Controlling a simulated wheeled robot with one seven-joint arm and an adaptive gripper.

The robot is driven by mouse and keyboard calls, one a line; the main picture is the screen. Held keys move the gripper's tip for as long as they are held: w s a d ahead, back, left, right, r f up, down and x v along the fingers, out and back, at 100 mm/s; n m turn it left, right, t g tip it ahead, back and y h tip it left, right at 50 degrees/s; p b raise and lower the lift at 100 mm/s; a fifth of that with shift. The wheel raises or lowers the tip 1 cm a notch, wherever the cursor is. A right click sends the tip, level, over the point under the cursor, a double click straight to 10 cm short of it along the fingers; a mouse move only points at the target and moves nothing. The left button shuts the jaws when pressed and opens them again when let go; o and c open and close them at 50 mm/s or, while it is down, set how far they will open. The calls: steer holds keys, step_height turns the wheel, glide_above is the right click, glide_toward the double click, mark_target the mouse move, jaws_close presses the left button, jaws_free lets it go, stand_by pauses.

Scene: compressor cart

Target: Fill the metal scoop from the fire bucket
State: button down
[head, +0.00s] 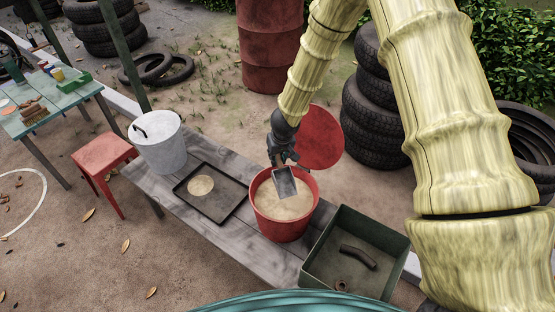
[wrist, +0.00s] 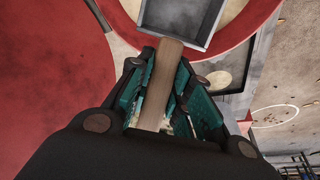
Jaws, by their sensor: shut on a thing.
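The red fire bucket (head: 264,226) stands on the grey bench, full of pale sand (head: 275,208). My gripper (head: 284,160) is above the bucket, shut on the wooden handle of the metal scoop (head: 285,183). In the wrist view the handle (wrist: 160,85) runs between the fingers of my gripper (wrist: 158,100), and the grey scoop pan (wrist: 180,18) lies beyond it, over the bucket. The pan's visible inside looks bare grey, with no sand seen. Whether the pan's lower edge touches the sand, I cannot tell.
A round red lid (head: 322,138) is behind the bucket. A dark tray (head: 225,205) with a round sand-coloured patch (head: 200,186) lies to the left, then a white bucket (head: 160,150). A green box (head: 318,272) with a curved dark piece (head: 358,257) is close on the right.

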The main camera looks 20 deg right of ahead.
mark_target(279, 163)
steer(key=shift+s+f+t+b, duration=0.3)
steer(key=shift+f+b, duration=0.25)
steer(key=shift+b, duration=2.45)
steer(key=shift+f, duration=0.15)
steer(key=f+b, duration=0.3)
steer(key=b, duration=0.1)
steer(key=f+b, duration=0.2)
steer(key=b, duration=0.3)
steer(key=shift+s+f, duration=0.2)
steer(key=shift+f, duration=0.2)
steer(key=shift+s+f+b, duration=1.15)
steer(key=shift+s+b, duration=0.1)
steer(key=shift+b, duration=0.15)
steer(key=shift+f, duration=0.1)
steer(key=shift+r+p, duration=6.6)
steer(key=shift+p, duration=1.05)
steer(key=shift+s+f, duration=0.1)
